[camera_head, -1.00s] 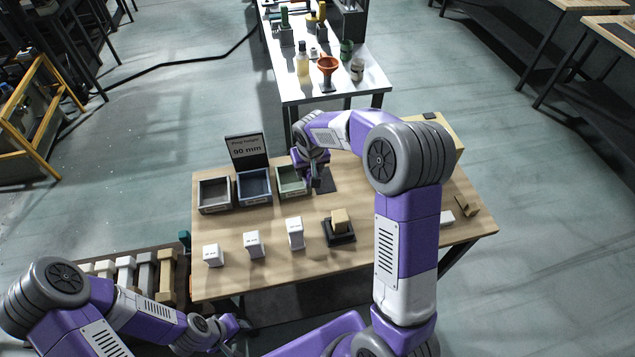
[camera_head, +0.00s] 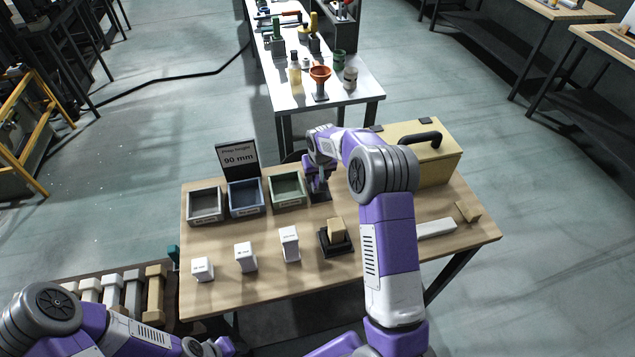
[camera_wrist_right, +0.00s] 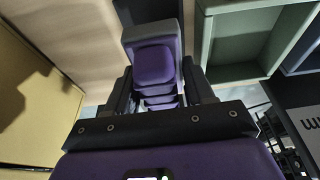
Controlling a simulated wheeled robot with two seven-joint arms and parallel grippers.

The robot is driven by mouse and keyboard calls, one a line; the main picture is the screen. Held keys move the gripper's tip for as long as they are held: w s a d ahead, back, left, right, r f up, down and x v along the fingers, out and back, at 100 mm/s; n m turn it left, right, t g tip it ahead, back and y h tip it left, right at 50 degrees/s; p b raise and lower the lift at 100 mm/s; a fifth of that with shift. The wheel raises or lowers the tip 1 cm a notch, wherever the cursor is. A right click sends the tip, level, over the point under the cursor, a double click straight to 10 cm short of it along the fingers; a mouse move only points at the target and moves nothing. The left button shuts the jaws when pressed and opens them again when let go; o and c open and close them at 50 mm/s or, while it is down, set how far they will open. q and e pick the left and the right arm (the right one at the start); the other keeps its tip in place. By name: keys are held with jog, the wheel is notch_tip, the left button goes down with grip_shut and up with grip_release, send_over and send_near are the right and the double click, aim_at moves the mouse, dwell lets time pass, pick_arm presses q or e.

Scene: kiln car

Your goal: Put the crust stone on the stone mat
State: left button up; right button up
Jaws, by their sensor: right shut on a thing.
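My right gripper (camera_head: 319,186) is low over the dark stone mat (camera_head: 321,197), right of the green bin. In the right wrist view its dark fingers (camera_wrist_right: 160,95) are shut on a grey block with a purple face (camera_wrist_right: 155,65), which I take for the crust stone. A dark patch of the mat (camera_wrist_right: 147,10) shows past the block. I cannot tell whether the block touches the mat. My left gripper (camera_head: 222,347) is low at the bottom edge, too small and partly hidden to read.
Grey (camera_head: 205,218), blue (camera_head: 246,210) and green (camera_head: 287,203) bins stand left of the mat, before a 90 mm sign (camera_head: 238,158). Three white labelled blocks and a tan block (camera_head: 337,229) on a dark stand are nearer. A tan box (camera_head: 432,165) with a black handle stands right.

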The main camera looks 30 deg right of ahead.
jog(key=shift+f, duration=1.4)
jog(key=shift+f+b, duration=0.15)
jog(key=shift+b, duration=0.15)
jog(key=o, duration=0.6)
jog(key=shift+o, duration=0.2)
